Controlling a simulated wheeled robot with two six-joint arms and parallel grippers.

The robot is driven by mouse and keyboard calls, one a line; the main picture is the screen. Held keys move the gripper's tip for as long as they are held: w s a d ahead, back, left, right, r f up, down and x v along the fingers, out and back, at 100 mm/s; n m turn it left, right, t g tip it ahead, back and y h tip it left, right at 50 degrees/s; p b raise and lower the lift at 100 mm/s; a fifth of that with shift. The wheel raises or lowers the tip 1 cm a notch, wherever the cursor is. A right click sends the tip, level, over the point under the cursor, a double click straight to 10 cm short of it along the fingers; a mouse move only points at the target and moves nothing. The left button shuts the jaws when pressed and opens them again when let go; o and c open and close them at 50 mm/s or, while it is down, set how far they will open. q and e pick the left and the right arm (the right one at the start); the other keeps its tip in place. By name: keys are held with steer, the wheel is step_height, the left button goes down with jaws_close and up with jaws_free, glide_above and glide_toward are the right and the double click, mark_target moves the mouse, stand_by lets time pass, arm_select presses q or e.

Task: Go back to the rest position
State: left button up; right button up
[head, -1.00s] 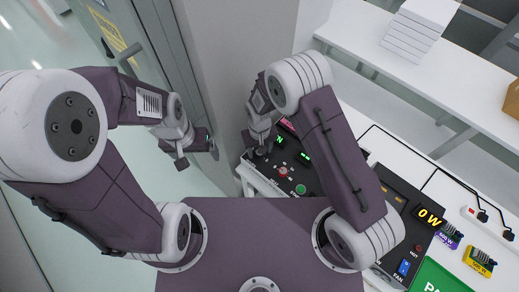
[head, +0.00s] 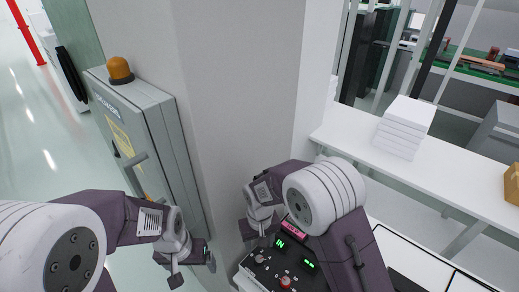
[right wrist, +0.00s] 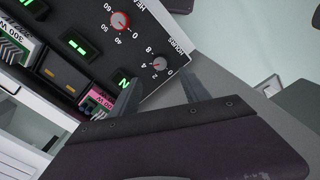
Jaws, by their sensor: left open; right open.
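My left gripper (head: 190,262) hangs at the lower left of the head view, in front of the grey cabinet, and is open and empty.
A grey cabinet (head: 150,135) with an orange beacon (head: 120,70) stands at the left. A pale pillar (head: 235,90) rises between it and the panel. A white shelf (head: 430,170) carries stacked white boxes (head: 404,127) and a brown box (head: 513,185).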

steer(key=w+d+r+m+t+b, duration=0.1)
steer(key=d+r+m, duration=0.15)
steer(key=d, duration=0.35)
steer(key=d+r+m+t, duration=0.1)
steer(key=d+r, duration=0.3)
steer(key=d, duration=0.2)
steer(key=s+d+f, duration=0.1)
steer(key=s+d, duration=0.5)
steer(key=s, duration=0.5)
steer(key=shift+s+g, duration=0.2)
steer(key=shift+g, duration=0.2)
steer(key=shift+w+a+f+m, duration=0.1)
steer(key=shift+w+f+m, duration=0.05)
steer(key=shift+m, duration=0.1)
